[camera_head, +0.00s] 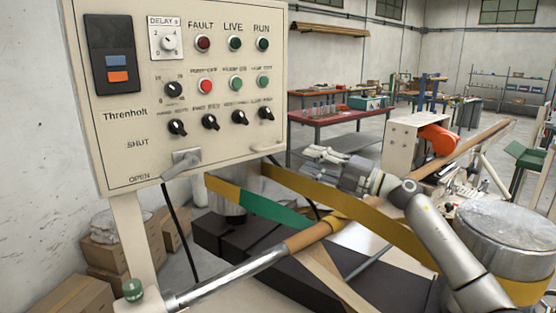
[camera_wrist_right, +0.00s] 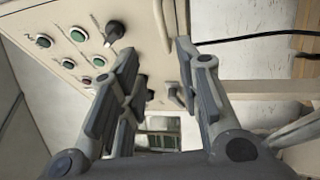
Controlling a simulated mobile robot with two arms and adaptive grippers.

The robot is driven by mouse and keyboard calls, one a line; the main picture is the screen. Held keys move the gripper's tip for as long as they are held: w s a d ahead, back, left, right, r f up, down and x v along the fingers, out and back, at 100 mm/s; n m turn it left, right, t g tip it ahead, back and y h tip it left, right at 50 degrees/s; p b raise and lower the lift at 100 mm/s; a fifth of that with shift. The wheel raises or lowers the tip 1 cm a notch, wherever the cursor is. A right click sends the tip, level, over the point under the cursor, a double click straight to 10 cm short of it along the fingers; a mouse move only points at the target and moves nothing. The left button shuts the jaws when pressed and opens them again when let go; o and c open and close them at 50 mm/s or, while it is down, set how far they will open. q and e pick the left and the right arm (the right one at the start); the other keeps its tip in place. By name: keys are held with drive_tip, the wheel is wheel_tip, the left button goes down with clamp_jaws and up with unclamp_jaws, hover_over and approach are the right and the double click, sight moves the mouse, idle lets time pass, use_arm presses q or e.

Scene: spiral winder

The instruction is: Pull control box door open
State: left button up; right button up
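The cream control box (camera_head: 190,75) fills the upper left of the head view. Its front carries a grey latch lever (camera_head: 182,163) angled down-left, toward the word OPEN. A small pale pull handle (camera_head: 267,147) sits at the front's lower right edge. No clear gap shows around the door. My right gripper (camera_head: 318,157) is to the right of the box, apart from the handle. In the right wrist view its fingers (camera_wrist_right: 157,60) are spread and empty, with the box front (camera_wrist_right: 70,25) beyond them and a pale handle (camera_wrist_right: 161,25) above their gap. My left gripper is not in view.
A paper tube on a shiny rod (camera_head: 310,236) and a yellow-green belt (camera_head: 270,208) run below the gripper. A metal drum (camera_head: 510,238) stands at right. Cardboard boxes (camera_head: 75,297) lie at lower left. A red table (camera_head: 335,120) stands behind.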

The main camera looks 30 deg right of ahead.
sight(274, 148)
drive_tip(key=p+x, duration=0.2)
drive_tip(key=x, duration=0.2)
drive_tip(key=p+x, duration=0.2)
drive_tip(key=x, duration=0.3)
drive_tip(key=shift+w+f+p, duration=0.15)
drive_tip(key=shift+w+p, duration=0.2)
drive_tip(key=shift+p, duration=0.05)
drive_tip(key=shift+w+a, duration=0.35)
drive_tip(key=shift+w, duration=0.2)
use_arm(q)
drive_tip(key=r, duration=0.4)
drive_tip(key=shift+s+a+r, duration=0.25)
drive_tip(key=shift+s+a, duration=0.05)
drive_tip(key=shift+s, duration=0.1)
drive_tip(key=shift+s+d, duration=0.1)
use_arm(e)
clamp_jaws()
